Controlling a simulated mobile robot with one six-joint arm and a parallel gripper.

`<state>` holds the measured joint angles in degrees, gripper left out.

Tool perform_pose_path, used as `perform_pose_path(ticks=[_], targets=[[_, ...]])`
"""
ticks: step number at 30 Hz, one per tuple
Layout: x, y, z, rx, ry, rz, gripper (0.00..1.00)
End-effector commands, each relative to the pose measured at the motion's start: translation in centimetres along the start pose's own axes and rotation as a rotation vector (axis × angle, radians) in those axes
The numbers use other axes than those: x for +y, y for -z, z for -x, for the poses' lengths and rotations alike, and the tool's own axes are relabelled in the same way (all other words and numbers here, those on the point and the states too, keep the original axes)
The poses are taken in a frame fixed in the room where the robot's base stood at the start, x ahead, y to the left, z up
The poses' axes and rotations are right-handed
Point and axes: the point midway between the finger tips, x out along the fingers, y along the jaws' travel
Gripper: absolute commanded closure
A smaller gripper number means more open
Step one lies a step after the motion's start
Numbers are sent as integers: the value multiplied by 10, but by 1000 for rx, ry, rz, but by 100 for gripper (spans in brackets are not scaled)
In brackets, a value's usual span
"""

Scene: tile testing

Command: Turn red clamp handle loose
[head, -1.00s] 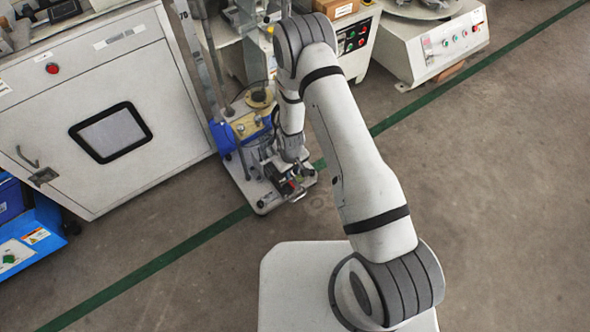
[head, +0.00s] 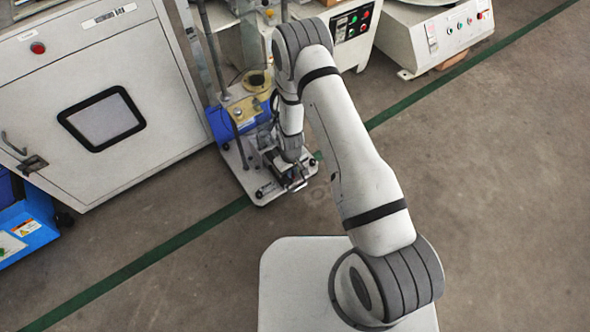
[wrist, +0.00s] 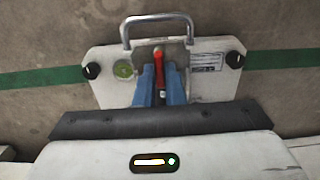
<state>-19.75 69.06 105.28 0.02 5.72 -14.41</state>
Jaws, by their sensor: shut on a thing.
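The red clamp handle (wrist: 158,58) shows in the wrist view, upright in the picture at the middle of a white base plate (wrist: 208,86). My gripper (wrist: 161,75) has its two blue fingers on either side of the handle and is shut on it. The handle's upper end shows beyond the fingertips; its lower part lies between them. In the head view my gripper (head: 286,172) is low over the front of the test device (head: 262,190). The red handle cannot be made out there.
A metal U-shaped bar (wrist: 158,18) stands just beyond the handle. Black knobs (wrist: 92,70) sit at both sides of the plate. A white cabinet (head: 150,165) stands to the left of the device. The floor to the right (head: 480,200) is free.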

Motion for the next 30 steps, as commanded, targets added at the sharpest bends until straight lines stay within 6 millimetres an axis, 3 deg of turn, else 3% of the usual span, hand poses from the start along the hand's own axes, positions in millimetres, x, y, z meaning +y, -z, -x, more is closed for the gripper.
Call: perform_pose_path(ticks=[5, 18, 30], targets=[[1, 0, 0, 2, -1, 27, 100], [2, 1, 0, 3, -2, 504, 100], [2, 1, 0, 5, -3, 574, 100]])
